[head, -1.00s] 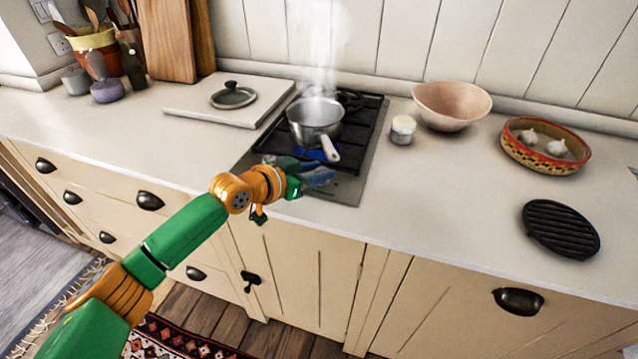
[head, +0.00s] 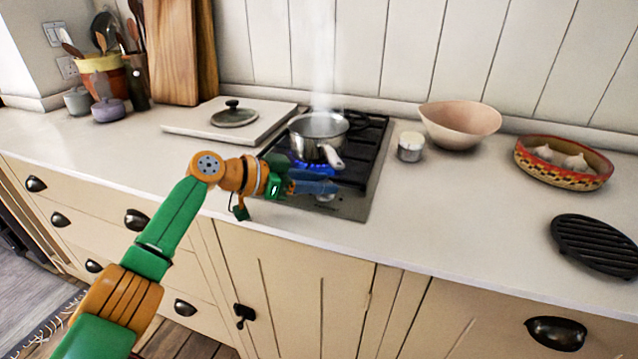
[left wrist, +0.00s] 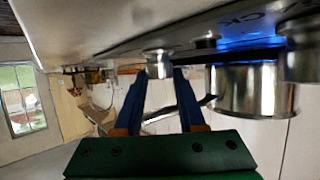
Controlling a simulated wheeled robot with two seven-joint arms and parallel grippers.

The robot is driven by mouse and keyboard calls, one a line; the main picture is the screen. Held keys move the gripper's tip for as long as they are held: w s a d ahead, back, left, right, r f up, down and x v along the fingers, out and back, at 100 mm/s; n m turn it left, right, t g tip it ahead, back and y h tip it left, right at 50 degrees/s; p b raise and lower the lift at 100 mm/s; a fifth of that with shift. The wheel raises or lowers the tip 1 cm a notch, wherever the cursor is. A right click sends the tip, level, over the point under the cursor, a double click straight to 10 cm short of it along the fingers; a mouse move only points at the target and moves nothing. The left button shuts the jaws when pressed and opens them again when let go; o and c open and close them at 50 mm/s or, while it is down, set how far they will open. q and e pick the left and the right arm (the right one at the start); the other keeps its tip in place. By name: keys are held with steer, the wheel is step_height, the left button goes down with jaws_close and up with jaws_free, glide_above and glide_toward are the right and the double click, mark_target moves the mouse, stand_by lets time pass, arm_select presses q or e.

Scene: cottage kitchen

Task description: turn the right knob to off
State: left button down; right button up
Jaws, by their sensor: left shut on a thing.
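The metal right knob (left wrist: 158,64) sits between the blue fingertips of my left gripper (left wrist: 158,75) in the left wrist view, which is upside down. The gripper is shut on it. In the head view my left gripper (head: 334,188) reaches in from the left, low over the front panel of the hob (head: 350,207). The knob's pointer is too small to read. My right gripper is not in view.
The pan's handle (head: 332,155) sticks out forward, just above my left gripper. A small lidded jar (head: 411,147) and a pink bowl (head: 459,123) stand right of the hob. A white board with a lid (head: 234,114) lies left.

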arm_select(q)
steer(key=shift+f, duration=0.15)
steer(key=c, duration=0.5)
jaws_free()
steer(key=b+v, duration=0.1)
steer(key=v, duration=0.5)
steer(key=shift+a, duration=0.2)
steer(key=shift+s+a+r, duration=0.2)
steer(key=shift+a+r, duration=0.05)
steer(key=shift+r, duration=0.05)
